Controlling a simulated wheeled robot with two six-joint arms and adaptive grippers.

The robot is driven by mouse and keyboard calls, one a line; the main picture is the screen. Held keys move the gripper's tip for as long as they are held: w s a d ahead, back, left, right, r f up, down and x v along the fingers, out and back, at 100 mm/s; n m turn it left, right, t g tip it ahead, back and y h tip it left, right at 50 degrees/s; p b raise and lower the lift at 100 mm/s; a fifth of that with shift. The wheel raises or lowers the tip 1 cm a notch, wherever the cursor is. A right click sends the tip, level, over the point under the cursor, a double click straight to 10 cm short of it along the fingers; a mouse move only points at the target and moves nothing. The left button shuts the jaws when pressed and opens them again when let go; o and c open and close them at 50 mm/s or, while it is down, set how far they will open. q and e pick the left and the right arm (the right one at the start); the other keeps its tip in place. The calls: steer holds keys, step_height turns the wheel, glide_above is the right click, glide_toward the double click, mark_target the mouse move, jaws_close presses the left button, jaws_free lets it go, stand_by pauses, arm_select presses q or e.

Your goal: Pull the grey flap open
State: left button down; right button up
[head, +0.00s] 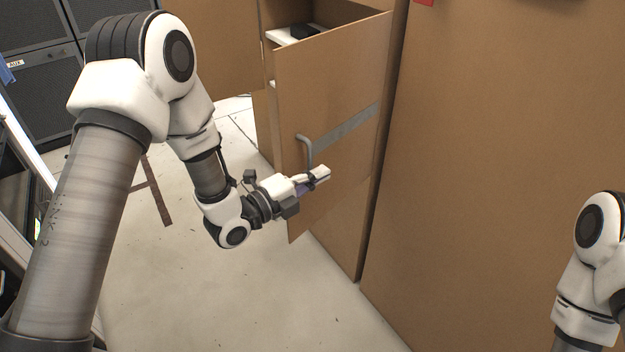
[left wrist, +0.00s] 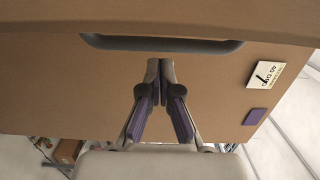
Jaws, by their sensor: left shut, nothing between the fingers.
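A tan-brown door panel (head: 345,80) with a grey band (head: 345,130) across it stands swung out from its cabinet; I see no flap that is plainly grey. A grey bar handle (head: 307,150) is on its face, and it spans the top of the left wrist view (left wrist: 160,44). My left gripper (head: 325,174) is in front of the panel, just below and right of the handle. Its fingers (left wrist: 160,68) are shut together and empty, with the handle beyond their tips. My right gripper is out of view; only part of that arm shows at the lower right.
Inside the open cabinet a white item with a black part (head: 297,34) sits near the top. A large brown cabinet wall (head: 490,150) fills the right. Dark mesh racks (head: 45,90) stand at the far left. Pale floor (head: 250,290) is free below my left gripper.

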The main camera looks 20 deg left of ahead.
arm_select(q)
steer(key=shift+w+a, duration=0.2)
steer(key=shift+a, duration=1.05)
steer(key=a, duration=0.2)
steer(key=w+a, duration=0.1)
steer(key=a, duration=0.1)
steer(key=w+a, duration=0.1)
steer(key=a, duration=0.1)
steer(key=shift+w+a, duration=0.2)
steer(key=shift+a, duration=0.05)
steer(key=shift+d, duration=0.1)
steer(key=shift+f, duration=0.15)
